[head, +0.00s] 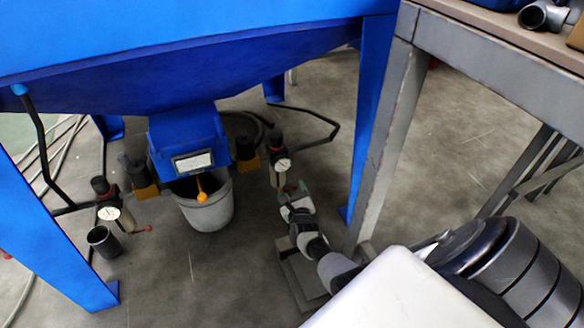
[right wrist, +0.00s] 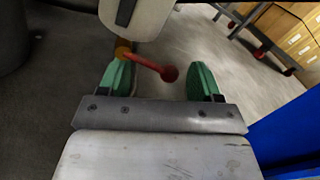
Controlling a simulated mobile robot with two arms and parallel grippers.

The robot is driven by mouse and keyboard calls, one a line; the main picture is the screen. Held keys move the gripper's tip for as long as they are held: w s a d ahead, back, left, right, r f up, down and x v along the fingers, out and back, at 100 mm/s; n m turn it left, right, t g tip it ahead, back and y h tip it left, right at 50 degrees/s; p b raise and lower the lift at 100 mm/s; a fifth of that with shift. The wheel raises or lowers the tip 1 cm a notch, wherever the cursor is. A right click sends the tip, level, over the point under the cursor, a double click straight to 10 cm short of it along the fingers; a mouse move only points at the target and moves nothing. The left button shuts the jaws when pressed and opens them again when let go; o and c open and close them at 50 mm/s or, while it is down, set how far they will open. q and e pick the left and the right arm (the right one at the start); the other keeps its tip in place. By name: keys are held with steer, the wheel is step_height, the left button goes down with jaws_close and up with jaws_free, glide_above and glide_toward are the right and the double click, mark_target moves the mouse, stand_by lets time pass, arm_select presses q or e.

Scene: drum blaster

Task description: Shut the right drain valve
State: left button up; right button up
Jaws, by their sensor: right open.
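The right drain valve shows in the right wrist view as a red lever (right wrist: 148,63) with a round ball end. It comes from a brass-coloured fitting (right wrist: 123,50) under a pale rounded body (right wrist: 137,16). My right gripper (right wrist: 160,80) is open, with one green fingertip on each side of the lever; the ball end lies in the gap, nearer the right finger. In the head view my right gripper (head: 293,191) is just below the right unit with its dial gauge (head: 282,164); the lever cannot be made out there. My left gripper is not in view.
A blue hopper (head: 190,75) hangs over a grey bucket (head: 208,207). A left unit with gauge (head: 109,213) and its own red lever (head: 140,230) stands near a dark cup (head: 103,242).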

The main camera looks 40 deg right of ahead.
steer(key=shift+w+d, duration=0.35)
steer(key=shift+w, duration=0.2)
